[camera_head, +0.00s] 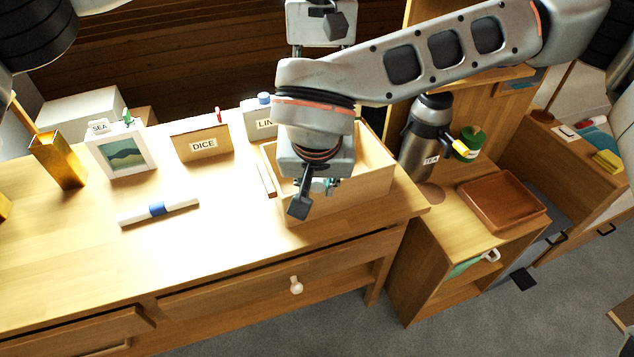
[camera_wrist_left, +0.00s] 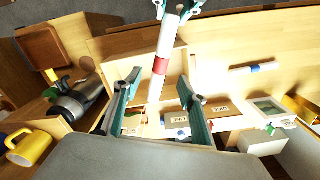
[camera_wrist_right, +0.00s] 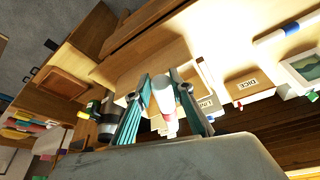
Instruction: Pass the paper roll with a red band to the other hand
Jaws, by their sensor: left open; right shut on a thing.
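The paper roll with a red band (camera_wrist_left: 160,66) is white. In the left wrist view it runs from my right gripper (camera_wrist_left: 178,10) at the top edge down between the fingers of my left gripper (camera_wrist_left: 159,85). The left fingers are open, with a gap on each side of the roll. The right wrist view shows the roll (camera_wrist_right: 164,100) end-on between the closed fingers of my right gripper (camera_wrist_right: 163,80). In the head view my right gripper (camera_head: 316,190) is over the desk's right part and the red-banded roll is hidden.
A blue-banded roll (camera_head: 157,209) lies on the desk (camera_head: 75,240). An open wooden box (camera_head: 365,185) stands below the right gripper. A DICE box (camera_head: 203,144), a SEA picture frame (camera_head: 122,152) and a steel flask (camera_head: 424,140) stand around. The desk's front left is clear.

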